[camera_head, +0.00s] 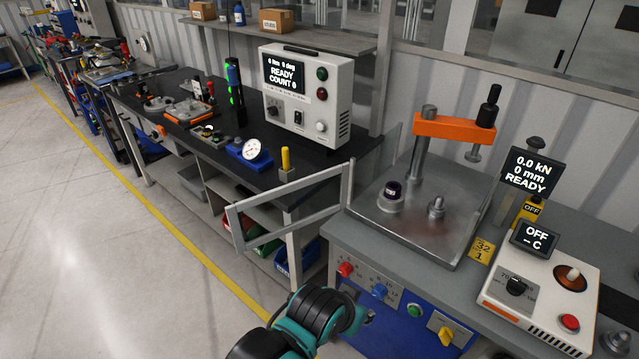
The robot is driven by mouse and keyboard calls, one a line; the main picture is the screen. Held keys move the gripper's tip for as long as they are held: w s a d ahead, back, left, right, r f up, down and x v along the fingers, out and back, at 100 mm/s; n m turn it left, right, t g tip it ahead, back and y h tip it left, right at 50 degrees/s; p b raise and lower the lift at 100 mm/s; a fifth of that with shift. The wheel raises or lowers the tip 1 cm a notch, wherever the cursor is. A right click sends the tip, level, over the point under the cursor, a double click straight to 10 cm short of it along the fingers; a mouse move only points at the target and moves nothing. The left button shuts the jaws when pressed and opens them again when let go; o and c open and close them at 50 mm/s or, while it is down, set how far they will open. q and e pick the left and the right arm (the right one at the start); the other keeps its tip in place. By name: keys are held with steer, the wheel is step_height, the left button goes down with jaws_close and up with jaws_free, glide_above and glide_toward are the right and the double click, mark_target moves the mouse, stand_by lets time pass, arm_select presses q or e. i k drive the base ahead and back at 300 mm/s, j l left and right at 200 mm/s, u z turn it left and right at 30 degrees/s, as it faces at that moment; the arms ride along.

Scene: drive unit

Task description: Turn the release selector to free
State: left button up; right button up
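Several selectors sit on the front of the near right bench: a red knob (345,269), a blue knob (379,291) and a yellow knob (446,335). Their labels are too small to read, so I cannot tell which is the release selector or its setting. A black and teal link of my arm (318,312) rises at the bottom centre, just left of this panel. No gripper fingers show clearly. My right gripper is not in view.
A press with an orange arm (452,127) stands on the near bench; its display (532,172) reads READY. A white control box (540,283) shows OFF. An open grey gate frame (290,205) juts out left of the bench. The floor (90,235) at left is clear.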

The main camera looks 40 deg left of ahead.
mark_target(445, 334)
steer(key=k+z, duration=0.1)
steer(key=k, duration=0.5)
steer(key=k+l+z, duration=0.1)
steer(key=k, duration=0.5)
steer(key=j+z, duration=0.95)
steer(key=k+j, duration=0.1)
steer(key=j, duration=1.4)
steer(key=k+j, duration=0.15)
steer(key=j, duration=0.6)
steer(key=k+j, duration=0.1)
steer(key=j, duration=0.65)
steer(key=k+j, duration=0.1)
steer(key=j, duration=0.65)
steer(key=i+l, duration=0.1)
steer(key=l, duration=0.55)
steer(key=i+l, duration=0.2)
steer(key=l, duration=0.2)
steer(key=i+l+z, duration=0.15)
steer(key=l, duration=0.2)
steer(key=i+l, duration=0.25)
steer(key=l+z, duration=0.05)
steer(key=l, duration=0.1)
